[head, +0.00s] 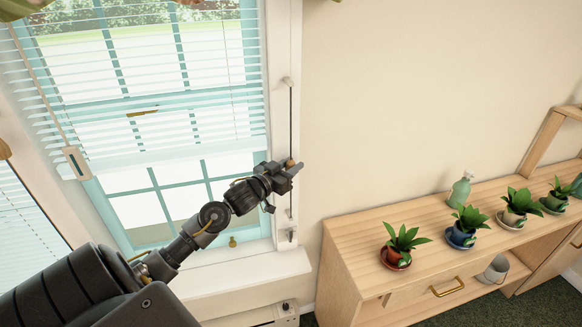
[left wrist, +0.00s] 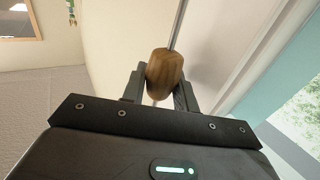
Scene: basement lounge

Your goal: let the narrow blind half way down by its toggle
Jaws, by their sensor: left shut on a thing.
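A white slatted blind (head: 200,127) hangs over the upper part of the teal-framed window in the head view. Its bottom edge is above the lower panes, which are bare. A thin cord (head: 291,120) runs down the white trim to the right of this window. My left gripper (head: 292,166) is at the cord, about level with the blind's bottom edge. In the left wrist view, a wooden toggle (left wrist: 165,72) on the cord sits between its fingers, and the gripper is shut on it. In the head view the gripper mostly hides the toggle. My right gripper is not in view.
A second blind (head: 25,235) shows at the lower left. A pale control box (head: 75,162) hangs on a cord left of the window. A wooden shelf unit (head: 345,240) with several potted plants and a green bottle (head: 460,190) stands at right. The wall between is bare.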

